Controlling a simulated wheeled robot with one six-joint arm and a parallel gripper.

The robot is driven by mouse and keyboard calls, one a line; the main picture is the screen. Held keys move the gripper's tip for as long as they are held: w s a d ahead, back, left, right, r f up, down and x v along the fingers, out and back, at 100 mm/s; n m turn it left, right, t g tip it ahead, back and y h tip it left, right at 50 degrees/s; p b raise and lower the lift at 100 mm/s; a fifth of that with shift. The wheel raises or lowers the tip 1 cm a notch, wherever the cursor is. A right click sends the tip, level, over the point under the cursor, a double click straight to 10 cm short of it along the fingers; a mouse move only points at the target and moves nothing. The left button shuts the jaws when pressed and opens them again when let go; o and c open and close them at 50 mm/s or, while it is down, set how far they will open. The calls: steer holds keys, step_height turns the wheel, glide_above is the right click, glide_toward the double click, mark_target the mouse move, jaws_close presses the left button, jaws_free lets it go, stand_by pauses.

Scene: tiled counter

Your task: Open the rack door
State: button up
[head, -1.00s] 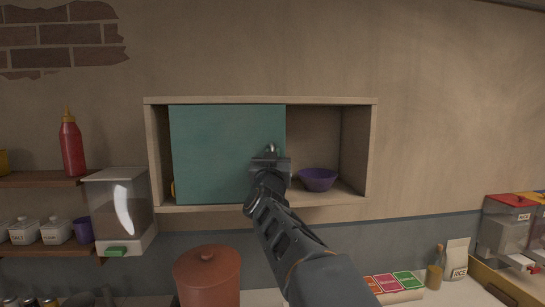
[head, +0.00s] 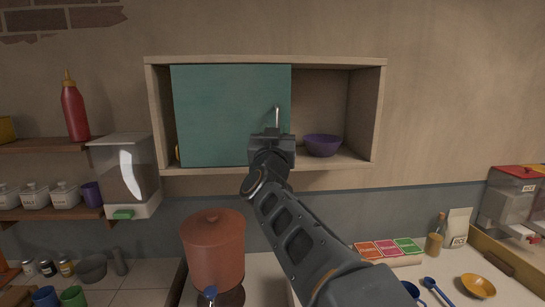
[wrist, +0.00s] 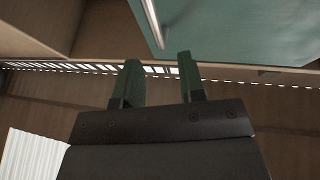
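The wall rack (head: 368,110) is a wooden box with a teal sliding door (head: 220,115) covering its left and middle part. The right part is uncovered. A slim vertical metal handle (head: 277,119) sits near the door's right edge; it also shows at the top of the wrist view (wrist: 152,22). My gripper (head: 272,133) is in front of the door's lower right, its tip overlapping the handle's lower end in the head view. In the wrist view my gripper (wrist: 159,78) has its two fingers apart with nothing between them. The handle lies beyond the fingertips.
A purple bowl (head: 323,145) stands in the rack's uncovered right part. A yellow thing shows slightly at the left edge behind the door. A dispenser (head: 127,175) is left of the rack, and a red-brown pot (head: 214,250) stands below it.

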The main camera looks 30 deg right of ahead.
steer(key=b+v, duration=0.1)
steer(key=v, duration=0.6)
stand_by(0.5)
steer(key=w+a+f+n+g+y, duration=0.1)
steer(key=a+f+n+g+y, duration=0.15)
steer(key=a+f+y, duration=0.55)
steer(key=w+a+f+n+g+y, duration=0.2)
steer(key=a+f+n+y, duration=0.15)
steer(key=f+y, duration=0.45)
steer(key=s+f+g+h, duration=0.1)
steer(key=s+f+g, duration=0.3)
steer(key=s+f, duration=0.2)
steer(key=s+f+n+g+h, duration=0.1)
steer(key=s+f+g, duration=0.4)
steer(key=f, duration=0.6)
steer(key=shift+s+a+f, duration=0.2)
steer(key=shift+s+f, duration=0.15)
steer(key=shift+s, duration=0.6)
steer(key=shift+d, duration=0.15)
